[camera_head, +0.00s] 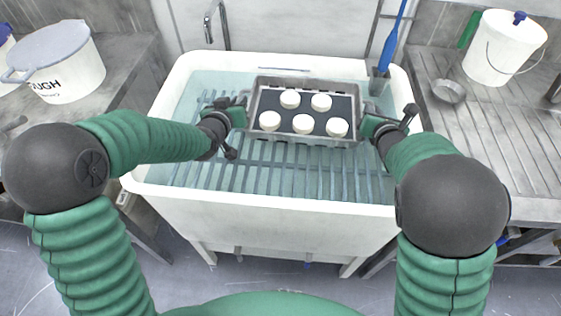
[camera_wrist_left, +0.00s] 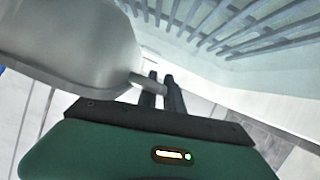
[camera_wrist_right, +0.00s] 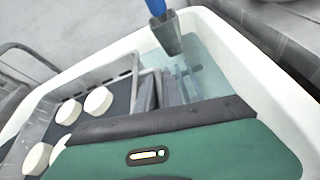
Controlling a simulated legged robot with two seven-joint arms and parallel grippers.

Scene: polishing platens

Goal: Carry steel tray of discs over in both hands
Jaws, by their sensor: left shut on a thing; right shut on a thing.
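The steel tray (camera_head: 300,139) has a dark liner and carries several white discs (camera_head: 304,124). It is over the far part of the white sink (camera_head: 260,205), above the slatted rack; I cannot tell whether it touches the slats. My left gripper (camera_head: 243,112) is shut on the tray's left handle, which shows between the fingers in the left wrist view (camera_wrist_left: 160,88). My right gripper (camera_head: 366,117) is at the tray's right side, shut on its handle. In the right wrist view its fingers (camera_wrist_right: 158,92) hide most of that handle, and the discs (camera_wrist_right: 68,112) lie flat.
A grey holder with a blue-handled tool (camera_head: 387,50) stands at the sink's back right corner. A tap (camera_head: 215,25) rises behind the back left. A lidded white bucket (camera_head: 505,45) and a small metal bowl (camera_head: 449,91) are on the right counter. A large pot (camera_head: 60,65) stands left.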

